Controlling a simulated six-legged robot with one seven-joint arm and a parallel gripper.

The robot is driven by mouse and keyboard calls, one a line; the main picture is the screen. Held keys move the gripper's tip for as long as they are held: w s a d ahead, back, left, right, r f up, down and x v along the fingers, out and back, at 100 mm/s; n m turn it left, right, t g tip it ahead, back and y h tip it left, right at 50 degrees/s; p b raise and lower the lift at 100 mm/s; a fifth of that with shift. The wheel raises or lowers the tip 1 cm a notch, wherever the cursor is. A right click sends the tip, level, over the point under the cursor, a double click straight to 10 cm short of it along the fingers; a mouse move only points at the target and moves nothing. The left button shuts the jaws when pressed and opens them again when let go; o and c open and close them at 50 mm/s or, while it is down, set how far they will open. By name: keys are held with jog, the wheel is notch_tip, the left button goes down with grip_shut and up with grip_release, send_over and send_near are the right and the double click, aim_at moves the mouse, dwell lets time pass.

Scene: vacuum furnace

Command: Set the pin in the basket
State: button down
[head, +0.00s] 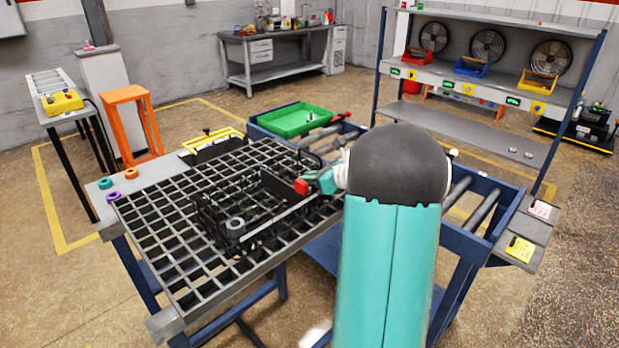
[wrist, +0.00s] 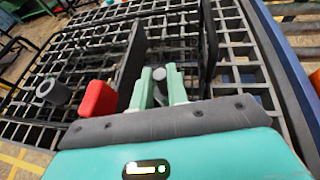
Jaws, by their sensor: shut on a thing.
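The black wire basket (head: 208,218) lies on a dark grid rack, left of my arm in the head view. One dark basket wall (wrist: 131,62) stands to the left of my fingers in the wrist view. My gripper (head: 322,183) is at the basket's right side. The fingers appear between two basket walls. The pin's lower part is hidden, so I cannot tell whether it touches the basket floor.
A red block (wrist: 97,99) is close beside my gripper. A dark hollow cylinder (wrist: 52,93) stands left of the basket wall. The grid rack (head: 165,255) has a yellow-handled tray (head: 212,143) behind it. A green bin (head: 297,120) and rollers (head: 483,208) lie farther back and right.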

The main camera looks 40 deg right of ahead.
jog(key=shift+f, duration=0.1)
jog(key=c, duration=1.4)
grip_release()
